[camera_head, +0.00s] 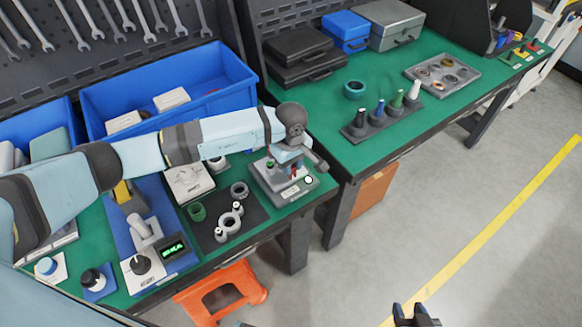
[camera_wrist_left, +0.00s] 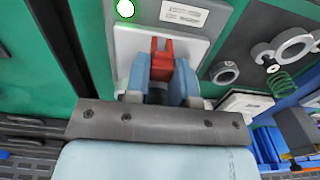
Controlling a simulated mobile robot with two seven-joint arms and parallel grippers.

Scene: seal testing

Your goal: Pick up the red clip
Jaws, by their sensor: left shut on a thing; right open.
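The red clip (camera_wrist_left: 162,58) is in the left wrist view, between the two blue-grey fingers of my left gripper (camera_wrist_left: 163,75). The fingers are shut on it, over the white plate of a grey device (camera_wrist_left: 200,50). I cannot tell whether the clip is clear of the plate. In the head view, my left gripper (camera_head: 285,172) points down at the grey device (camera_head: 308,187) near the right corner of the left bench, and a bit of the red clip (camera_head: 294,172) shows. My right gripper (camera_head: 412,316) is open and empty at the bottom edge, above the floor.
A dark mat (camera_head: 210,241) with metal rings, a green spring (camera_head: 197,212) and a linkage part lies left of the device. A blue bin (camera_head: 215,105) stands behind my left arm. An orange stool (camera_head: 221,290) is below the bench. The floor at right is clear.

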